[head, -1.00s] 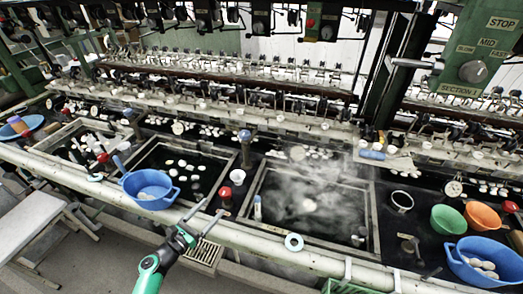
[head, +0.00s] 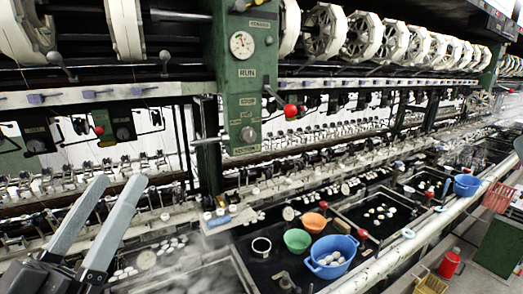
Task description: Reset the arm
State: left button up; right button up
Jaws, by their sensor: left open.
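My left gripper (head: 120,182) is at the lower left of the head view, large and close to the camera. Its two grey fingers point up and stand apart with nothing between them. It is in front of the reeling machine and steaming basin at the left. Most of the arm behind it is out of the picture. My right gripper is not in view.
A blue basin (head: 332,243) holding pale cocoons, a green bowl (head: 297,240) and an orange bowl (head: 313,222) stand on the dark worktop. A green control post (head: 243,85) rises behind. Farther right are another blue basin (head: 466,186) and a red canister (head: 449,264).

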pick_arm(q)
jog(key=s+d+r+m+t+y+p, duration=0.25)
jog(key=s+r+p, duration=0.35)
jog(key=r, duration=0.8)
notch_tip(320, 180, up, 28)
jog(key=h+p, duration=0.1)
jog(key=p, duration=2.6)
jog(key=shift+s+f, duration=0.25)
jog(key=shift+s, duration=0.2)
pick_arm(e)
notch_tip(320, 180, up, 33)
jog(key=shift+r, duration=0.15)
